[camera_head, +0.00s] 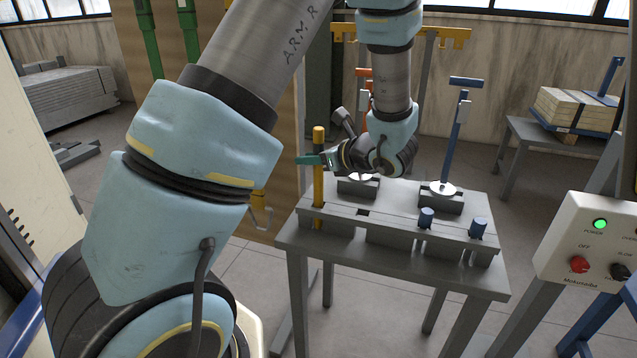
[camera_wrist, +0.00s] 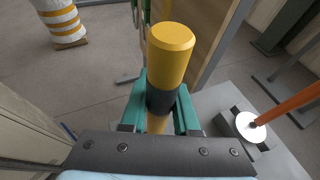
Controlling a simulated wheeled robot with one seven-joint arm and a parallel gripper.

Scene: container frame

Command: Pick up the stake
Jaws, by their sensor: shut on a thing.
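The stake (camera_head: 319,181) is a yellow upright rod with a dark band. It stands at the left end of the grey rack on the table, its lower end down at the rack. My gripper (camera_head: 308,160) reaches it from the right, with green fingers around its upper part. In the wrist view the stake (camera_wrist: 170,55) rises between the two green fingers of my gripper (camera_wrist: 160,105), which are shut on it around the dark band. Its lower end is hidden in the wrist view.
An orange-handled tool (camera_wrist: 290,104) stands close by on the right. A control box (camera_head: 590,245) is at the right.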

